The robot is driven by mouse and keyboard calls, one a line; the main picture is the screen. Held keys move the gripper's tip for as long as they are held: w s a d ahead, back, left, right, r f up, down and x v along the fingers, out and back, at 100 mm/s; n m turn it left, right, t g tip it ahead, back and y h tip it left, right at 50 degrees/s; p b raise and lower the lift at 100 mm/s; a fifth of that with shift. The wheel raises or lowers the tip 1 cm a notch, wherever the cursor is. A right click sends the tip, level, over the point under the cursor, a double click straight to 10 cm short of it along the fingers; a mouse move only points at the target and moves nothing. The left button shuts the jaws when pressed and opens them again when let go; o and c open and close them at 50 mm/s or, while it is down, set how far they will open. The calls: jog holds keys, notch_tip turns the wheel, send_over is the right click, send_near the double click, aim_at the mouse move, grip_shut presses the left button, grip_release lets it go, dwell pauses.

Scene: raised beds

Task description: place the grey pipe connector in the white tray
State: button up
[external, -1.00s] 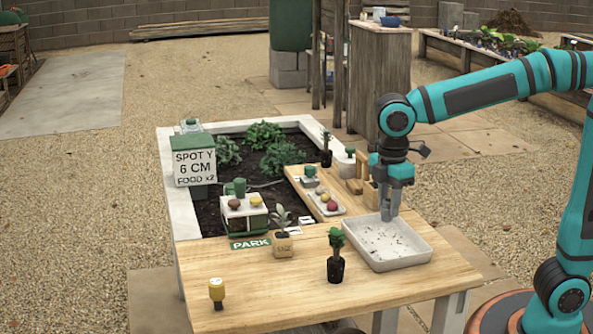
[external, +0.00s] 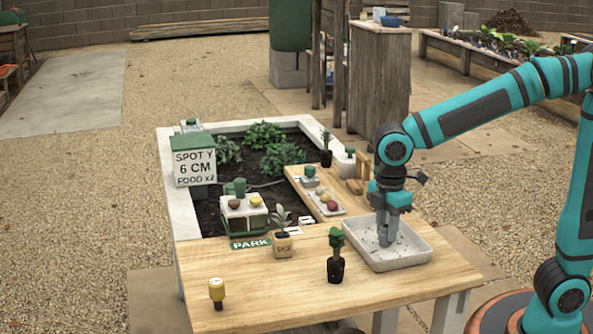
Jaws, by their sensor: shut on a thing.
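The white tray (external: 402,264) sits at the right end of the wooden table, with dark specks on its floor.
A dark potted seedling (external: 335,262) stands just left of the tray. A small tan pot (external: 282,245) and a yellow-topped item (external: 217,292) stand further left. A wooden board (external: 300,184) with a dish of round items lies behind.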

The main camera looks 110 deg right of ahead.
aim_at(387, 225)
jog(key=o, duration=1)
jog(key=shift+c, duration=0.2)
notch_tip(387, 225, up, 12)
jog(key=shift+r, duration=0.15)
jog(key=shift+a, duration=0.1)
jog(key=s+a+r+m+t, duration=0.3)
jog(key=s+a+r+t, duration=1.2)
jog(key=s+r+t, duration=0.1)
jog(key=shift+s+a+r+t, duration=0.15)
jog(key=shift+s+a+t, duration=0.05)
jog(key=shift+s+t, duration=0.55)
